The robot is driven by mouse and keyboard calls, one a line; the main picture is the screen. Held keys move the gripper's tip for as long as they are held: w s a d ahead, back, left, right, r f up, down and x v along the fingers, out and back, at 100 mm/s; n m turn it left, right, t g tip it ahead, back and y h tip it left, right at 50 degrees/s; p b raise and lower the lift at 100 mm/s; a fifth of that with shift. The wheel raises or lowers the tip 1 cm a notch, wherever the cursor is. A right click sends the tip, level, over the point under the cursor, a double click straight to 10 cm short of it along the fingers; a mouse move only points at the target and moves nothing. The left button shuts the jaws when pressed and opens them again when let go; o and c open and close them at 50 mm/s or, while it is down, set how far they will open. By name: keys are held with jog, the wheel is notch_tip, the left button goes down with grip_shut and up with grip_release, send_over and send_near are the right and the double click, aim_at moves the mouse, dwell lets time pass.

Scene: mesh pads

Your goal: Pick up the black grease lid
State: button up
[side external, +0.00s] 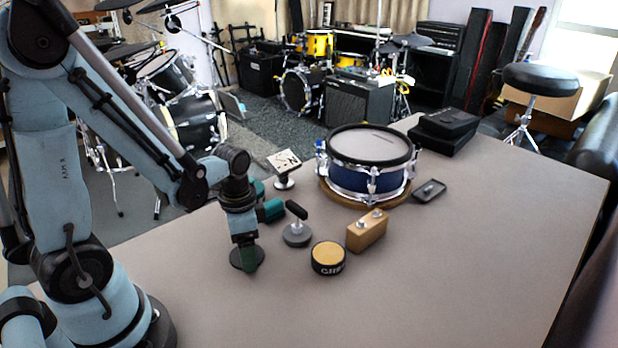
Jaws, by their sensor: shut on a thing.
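The black grease lid (236,259) is a dark round disc left of the table's middle. My gripper (248,262) comes down on it from above, and its green fingertips are shut on the lid. The fingers cover part of the lid. I cannot tell whether the lid touches the table or is slightly raised. An open round tin (328,258) with a black side, pale lettering and a yellow-tan top stands to the right, apart from my gripper.
Close by are a grey round base with a black handle (296,234), a wooden block with metal knobs (367,231) and a small stand with a speckled plate (284,168). Behind are a blue drum (367,180), a black tray (429,190) and a black case (444,131). The table's front right (470,280) is clear.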

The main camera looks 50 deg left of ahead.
jog(key=shift+r, duration=0.1)
dwell(0.3)
jog(key=shift+r, duration=0.85)
notch_tip(320, 180, up, 2)
jog(key=shift+r, duration=0.2)
jog(key=s+d+r, duration=0.4)
jog(key=d+r, duration=0.2)
jog(key=d, duration=0.4)
send_near(328, 252)
jog(key=shift+d+f, duration=0.1)
jog(key=shift+f, duration=2.9)
jog(key=shift+f, duration=0.15)
